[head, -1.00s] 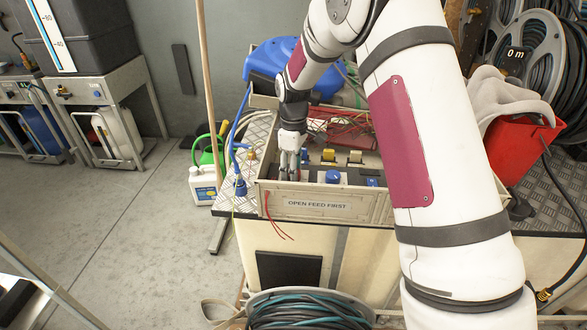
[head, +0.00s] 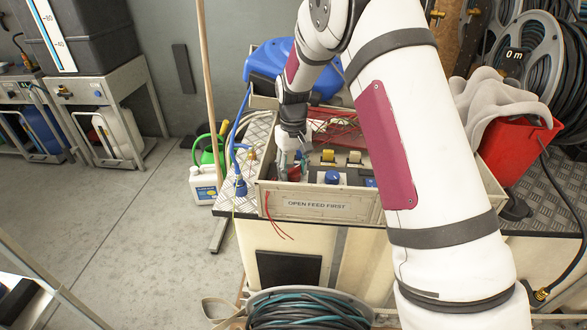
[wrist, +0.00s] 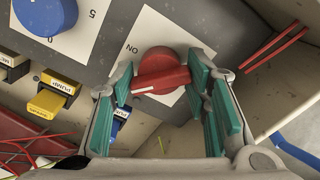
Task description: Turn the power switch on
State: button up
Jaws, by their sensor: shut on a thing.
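The power switch is a red rotary knob (wrist: 160,72) on a white plate, with "ON" printed at the plate's upper left in the wrist view. The white mark on its bar points left and slightly down, not at the print. My gripper (wrist: 165,84) is shut on the knob, its teal pads on either side of the bar.
A blue dial (wrist: 45,12) and yellow and blue pump switches (wrist: 48,102) sit left of the knob in the wrist view. Red wires (head: 345,130) lie at the back of the box. A red bucket (head: 518,150) with a grey cloth stands right of my arm.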

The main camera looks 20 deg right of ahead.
aim_at(293, 168)
jog(key=m, duration=0.4)
jog(key=shift+a+m, duration=0.1)
jog(key=shift+m, duration=0.2)
jog(key=shift+m+p, duration=0.55)
jog(key=shift+m, duration=1.75)
jog(key=o, duration=0.9)
jog(key=shift+o, duration=0.2)
notch_tip(293, 168, up, 12)
